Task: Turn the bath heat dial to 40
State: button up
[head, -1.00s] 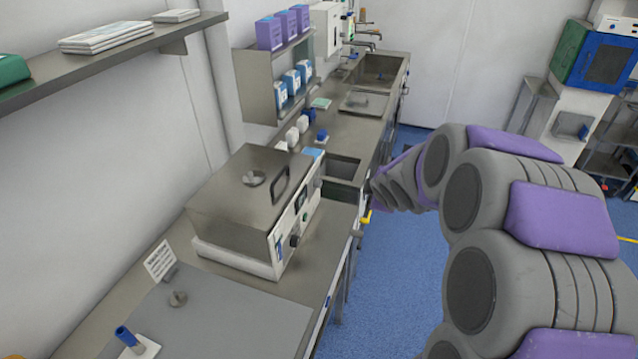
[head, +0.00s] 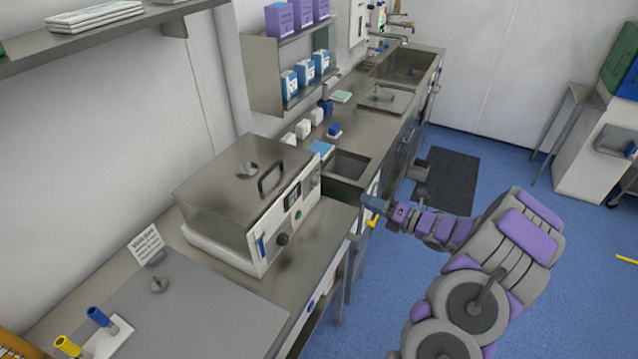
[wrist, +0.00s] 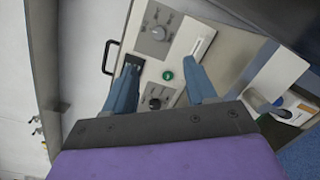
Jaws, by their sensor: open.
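The bath (head: 225,195) is a steel-lidded box with a white front panel on the left bench. The panel carries a dark knob (head: 282,239), a green button (head: 298,215), a dark display (head: 292,197) and another knob (head: 314,181). In the wrist view I see a grey dial (wrist: 157,33) above and a dark dial (wrist: 155,102) below, with the green button (wrist: 167,75) between. Their markings are too small to read, so I cannot tell which is the heat dial. My gripper (head: 373,204) is open and empty, apart from the panel. Its blue fingers (wrist: 162,90) point towards the panel.
A yellow handle (head: 373,221) shows beside my gripper at the bench front. A small sink (head: 347,167) lies beyond the bath. A rack with blue and yellow tubes (head: 105,337) stands near me.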

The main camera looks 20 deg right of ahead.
aim_at(318, 183)
jog(key=b+x, duration=0.2)
jog(key=x, duration=1.4)
jog(key=shift+w+a+n, duration=0.15)
jog(key=shift+a+n, duration=0.1)
jog(key=shift+n, duration=0.05)
jog(key=shift+f, duration=0.1)
grip_shut()
